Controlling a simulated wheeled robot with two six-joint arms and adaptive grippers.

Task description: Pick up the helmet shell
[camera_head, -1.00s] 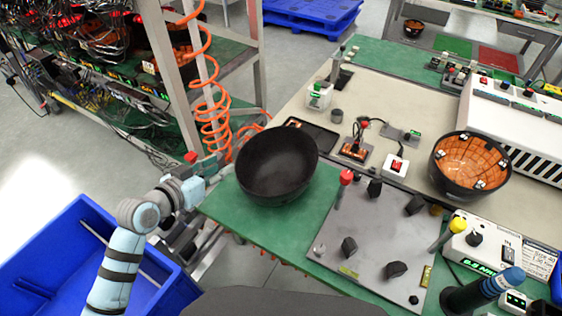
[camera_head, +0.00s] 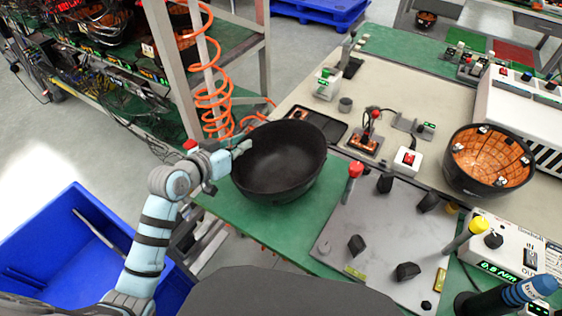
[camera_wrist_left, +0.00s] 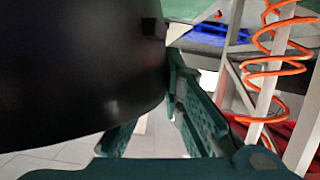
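The helmet shell (camera_head: 280,165) is a matte black bowl, open side up, at the left end of the green-edged bench. In the left wrist view its dark wall (camera_wrist_left: 75,70) fills the upper left. My left gripper (camera_head: 240,150) is at the shell's left rim, with a fingertip showing over the rim. In the left wrist view the gripper's green fingers (camera_wrist_left: 150,110) are spread, with floor visible between them. The shell wall overlaps the left finger; I cannot tell whether either finger touches it.
A second shell with an orange inside (camera_head: 490,160) sits at the right. A grey plate (camera_head: 375,235) with black knobs lies close right of the black shell. A black tray (camera_head: 310,124) is behind it. An orange coiled hose (camera_head: 212,95) hangs nearby. A blue bin (camera_head: 60,240) stands at left.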

